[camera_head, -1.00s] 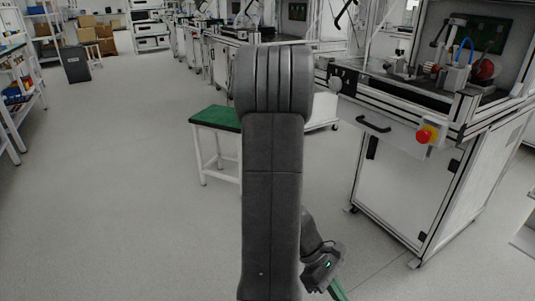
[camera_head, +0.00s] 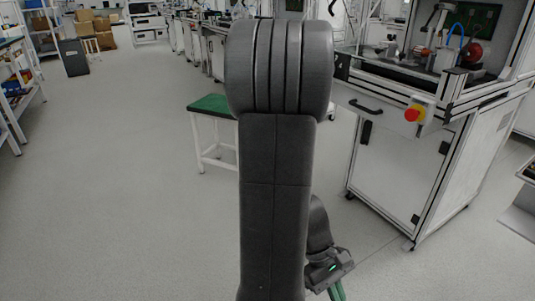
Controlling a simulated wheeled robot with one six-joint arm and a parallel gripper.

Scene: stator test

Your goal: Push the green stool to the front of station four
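The green stool (camera_head: 211,104) has a green top and white legs. It stands upright on the floor left of centre, and my arm hides its right part. My gripper (camera_head: 338,291) shows only partly at the bottom edge, right of my arm, with green fingers cut off by the frame. It is well apart from the stool, and whether it is open or shut does not show. A white workstation (camera_head: 395,165) with a red stop button (camera_head: 413,114) stands at the right. No station number is readable.
Clear grey floor (camera_head: 120,190) lies left and in front of the stool. Shelves (camera_head: 22,90) line the left edge. A dark bin (camera_head: 74,57) and cardboard boxes (camera_head: 92,27) stand at the back left. Another bench edge (camera_head: 520,215) juts in at the right.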

